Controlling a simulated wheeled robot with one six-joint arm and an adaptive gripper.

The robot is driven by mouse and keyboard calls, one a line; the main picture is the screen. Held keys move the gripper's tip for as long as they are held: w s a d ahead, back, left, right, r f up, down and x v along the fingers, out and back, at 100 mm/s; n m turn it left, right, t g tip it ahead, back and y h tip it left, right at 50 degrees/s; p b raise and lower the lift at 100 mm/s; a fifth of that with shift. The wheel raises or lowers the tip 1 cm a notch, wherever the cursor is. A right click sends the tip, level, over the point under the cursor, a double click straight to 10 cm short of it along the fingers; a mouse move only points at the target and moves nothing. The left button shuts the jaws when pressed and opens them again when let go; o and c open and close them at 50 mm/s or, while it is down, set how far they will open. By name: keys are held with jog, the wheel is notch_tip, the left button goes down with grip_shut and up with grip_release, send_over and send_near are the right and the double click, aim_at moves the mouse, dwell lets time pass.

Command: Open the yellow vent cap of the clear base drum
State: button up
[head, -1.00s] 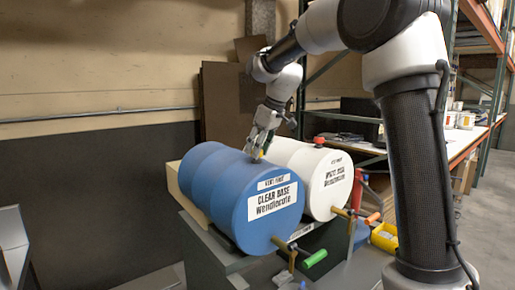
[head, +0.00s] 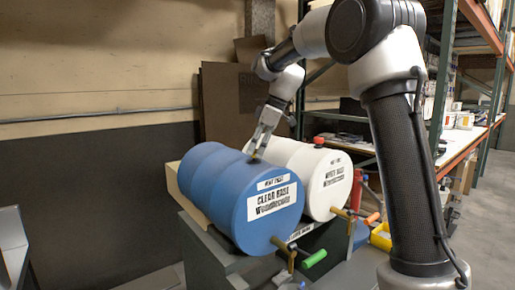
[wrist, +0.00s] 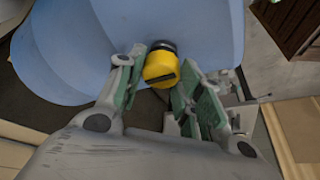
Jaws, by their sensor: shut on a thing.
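The clear base drum (head: 215,190) is blue, lies on its side and carries a "CLEAR BASE" label. The yellow vent cap (wrist: 160,66) shows in the wrist view as a round yellow knob with a dark slot, on a black collar against the blue drum. My gripper (head: 256,154) reaches down to the top of this drum. In the wrist view my gripper (wrist: 160,80) has its green-padded fingers on either side of the cap, shut on it. In the head view the fingers mostly hide the cap.
A white drum (head: 325,185) with a red cap (head: 319,141) lies close on the right. A yellow bin (head: 381,236) stands at right.

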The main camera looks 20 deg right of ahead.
jog(key=o, duration=1)
jog(key=v, duration=1.2)
jog(key=shift+w, duration=0.1)
